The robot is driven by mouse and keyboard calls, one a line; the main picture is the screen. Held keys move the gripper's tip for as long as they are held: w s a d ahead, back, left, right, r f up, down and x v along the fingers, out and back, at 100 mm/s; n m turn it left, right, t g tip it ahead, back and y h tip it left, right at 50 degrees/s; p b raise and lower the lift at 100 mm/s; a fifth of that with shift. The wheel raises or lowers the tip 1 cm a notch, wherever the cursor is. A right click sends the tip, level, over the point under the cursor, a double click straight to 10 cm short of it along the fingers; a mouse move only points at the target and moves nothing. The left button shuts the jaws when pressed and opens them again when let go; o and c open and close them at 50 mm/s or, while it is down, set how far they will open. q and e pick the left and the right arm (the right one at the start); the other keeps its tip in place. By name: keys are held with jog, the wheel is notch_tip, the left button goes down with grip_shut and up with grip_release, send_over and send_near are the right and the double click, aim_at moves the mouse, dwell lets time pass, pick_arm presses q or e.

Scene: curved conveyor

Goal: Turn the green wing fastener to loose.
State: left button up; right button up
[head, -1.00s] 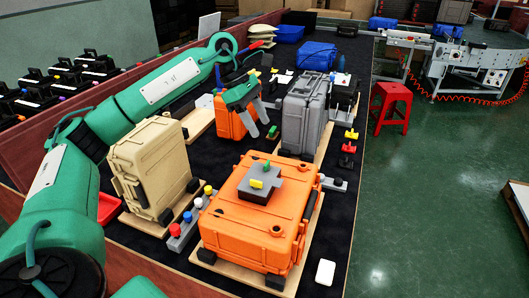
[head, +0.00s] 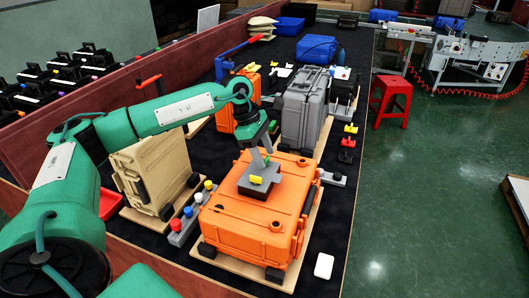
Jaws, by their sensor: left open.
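The green wing fastener (head: 266,159) is small and stands at the back of a dark grey block (head: 268,187) on top of the lying orange case (head: 238,222). A yellow wing fastener (head: 256,180) sits on the same block, nearer the front. My left gripper (head: 262,154) is open and points down just above the green fastener, partly covering it. I cannot tell whether its fingers touch the fastener or which way the wings point. My right gripper is not in view.
A tan case (head: 158,167) stands to the left and a grey case (head: 301,108) stands behind. A rail with coloured knobs (head: 186,226) lies beside the orange case. A white piece (head: 324,266) lies at the front right.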

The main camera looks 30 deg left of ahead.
pick_arm(q)
jog(key=shift+d+f, duration=0.15)
jog(key=shift+f, duration=0.15)
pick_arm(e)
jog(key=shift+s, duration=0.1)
pick_arm(q)
jog(key=c, duration=1)
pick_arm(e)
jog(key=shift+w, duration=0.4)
